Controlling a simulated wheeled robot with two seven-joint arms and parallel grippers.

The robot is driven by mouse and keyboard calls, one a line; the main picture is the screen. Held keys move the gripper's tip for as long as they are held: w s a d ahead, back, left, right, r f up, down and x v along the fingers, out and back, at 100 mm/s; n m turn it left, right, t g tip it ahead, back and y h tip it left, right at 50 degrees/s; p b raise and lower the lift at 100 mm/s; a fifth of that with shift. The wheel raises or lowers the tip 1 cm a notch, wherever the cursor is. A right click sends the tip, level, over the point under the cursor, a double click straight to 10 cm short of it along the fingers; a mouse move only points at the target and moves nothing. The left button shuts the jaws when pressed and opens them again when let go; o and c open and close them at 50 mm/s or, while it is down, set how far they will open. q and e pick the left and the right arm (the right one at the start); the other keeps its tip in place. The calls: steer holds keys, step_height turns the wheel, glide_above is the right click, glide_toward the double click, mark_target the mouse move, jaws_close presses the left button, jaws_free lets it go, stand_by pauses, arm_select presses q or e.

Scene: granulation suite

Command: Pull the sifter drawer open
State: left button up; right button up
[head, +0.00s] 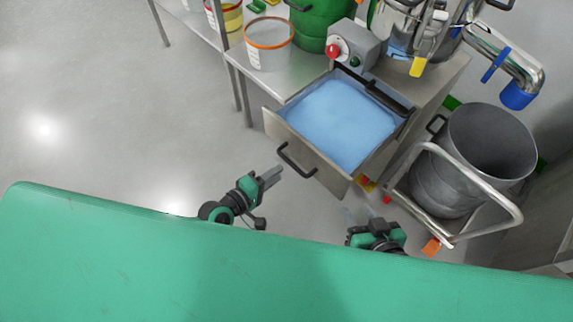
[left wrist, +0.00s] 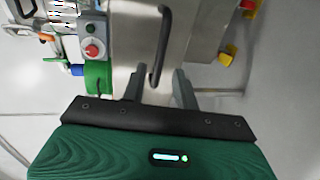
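The sifter drawer (head: 311,156) stands pulled out from under the bench, with pale blue material (head: 342,120) filling much of it. Its black bar handle (head: 296,161) is on the front panel; the handle also shows in the left wrist view (left wrist: 161,45). My left gripper (head: 271,177) is just in front of the handle. In the left wrist view its fingers (left wrist: 159,88) are apart and empty, with the handle's near end lying ahead of the gap between them. My right gripper (head: 361,213) is right of the drawer front, low, with its fingers apart and nothing seen between them.
A steel drum (head: 478,155) stands on a trolley with a curved rail (head: 490,187) right of the drawer. The bench (head: 268,82) holds a tub (head: 269,45), a green container (head: 319,22) and a control box with a red knob (head: 333,51). Floor left is clear.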

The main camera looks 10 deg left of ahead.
arm_select(q)
steer(key=v, duration=0.6)
steer(key=shift+s+a, duration=0.2)
steer(key=shift+s, duration=0.1)
steer(key=shift+r, duration=0.1)
